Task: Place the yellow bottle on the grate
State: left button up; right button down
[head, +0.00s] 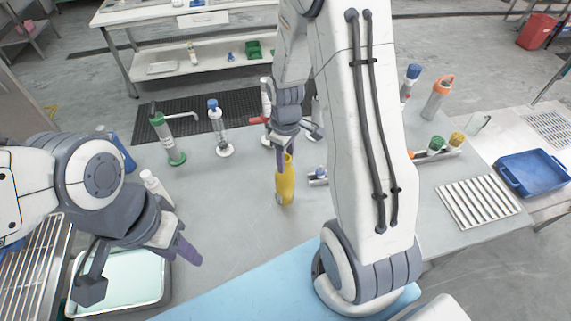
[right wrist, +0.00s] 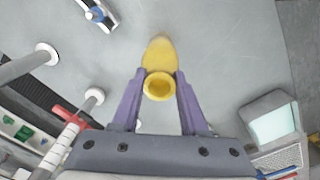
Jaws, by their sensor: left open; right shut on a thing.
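The yellow bottle (head: 285,184) is upright over the middle of the grey table. My right gripper (head: 286,154) is shut on its upper part from above. In the right wrist view the bottle (right wrist: 160,55) sits between the purple fingers (right wrist: 160,84), with its open mouth facing the camera. I cannot tell whether its base touches the table. A white slatted grate (head: 479,203) lies flat at the table's right end, apart from the bottle and partly beyond my right arm. My left gripper (head: 138,271) is open and empty above a pale green tray (head: 120,258).
A blue tray (head: 535,172) lies beyond the right edge. A wire rack (head: 38,270) is at far left.

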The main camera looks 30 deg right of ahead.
aim_at(286, 168)
jog(key=shift+f+p, duration=0.4)
jog(key=shift+f, duration=1.3)
jog(key=shift+c, duration=2.1)
grip_release()
jog(key=shift+s, duration=0.1)
